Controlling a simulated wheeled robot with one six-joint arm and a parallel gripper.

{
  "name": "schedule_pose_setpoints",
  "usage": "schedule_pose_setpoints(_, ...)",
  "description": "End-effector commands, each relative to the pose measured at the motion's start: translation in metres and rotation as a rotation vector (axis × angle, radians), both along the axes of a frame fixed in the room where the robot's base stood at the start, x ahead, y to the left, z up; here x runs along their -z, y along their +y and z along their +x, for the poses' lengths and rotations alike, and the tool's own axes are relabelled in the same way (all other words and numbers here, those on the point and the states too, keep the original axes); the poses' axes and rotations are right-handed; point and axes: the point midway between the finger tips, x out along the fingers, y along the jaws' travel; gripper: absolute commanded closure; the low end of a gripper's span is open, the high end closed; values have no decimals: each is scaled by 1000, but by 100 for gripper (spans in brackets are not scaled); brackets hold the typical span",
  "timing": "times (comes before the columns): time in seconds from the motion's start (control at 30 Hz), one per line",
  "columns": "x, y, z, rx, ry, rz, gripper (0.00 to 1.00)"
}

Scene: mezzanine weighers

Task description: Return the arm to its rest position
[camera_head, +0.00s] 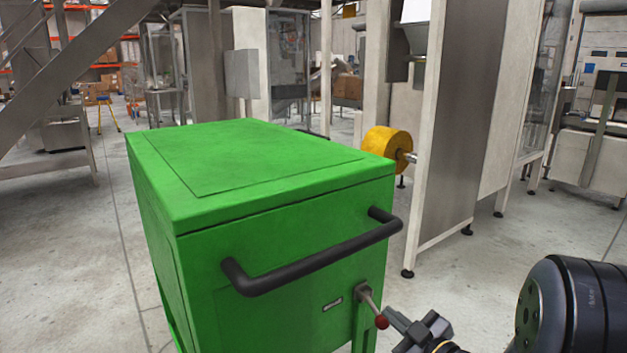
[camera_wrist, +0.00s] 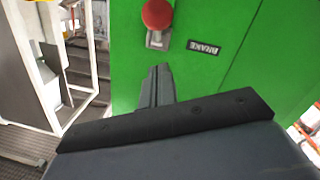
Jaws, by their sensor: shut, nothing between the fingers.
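My gripper (camera_head: 402,325) is at the lower right of the head view, close to the red-knobbed lever (camera_head: 381,321) on the green cart. In the wrist view the gripper's fingers (camera_wrist: 161,72) are together and empty, pointing at the green panel. The red knob (camera_wrist: 156,13) shows beyond the fingertips, apart from them in that picture. Part of my arm shows at the right edge of the head view. The gripper's lower part is cut off by the bottom edge of the head view.
The green cart (camera_head: 250,165) fills the middle, with a black handle (camera_head: 315,262) on its near end. A BRAKE label (camera_wrist: 203,47) is beside the lever. A steel machine (camera_head: 465,130) with a yellow roll (camera_head: 386,143) stands behind. Floor (camera_head: 490,275) is clear at right.

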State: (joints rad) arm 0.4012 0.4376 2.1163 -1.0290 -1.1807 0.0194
Motion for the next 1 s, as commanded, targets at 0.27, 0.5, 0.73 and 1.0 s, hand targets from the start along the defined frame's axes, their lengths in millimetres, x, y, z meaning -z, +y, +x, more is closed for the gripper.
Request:
schedule_pose_setpoints(0.27,-20,2,3,-1,79,-60,100)
schedule_pose_setpoints(0.5,-26,4,5,-1,152,-110,100)
schedule_pose_setpoints(0.73,-27,5,7,0,188,-137,100)
schedule_pose_setpoints(1.0,-26,5,7,0,196,-142,100)
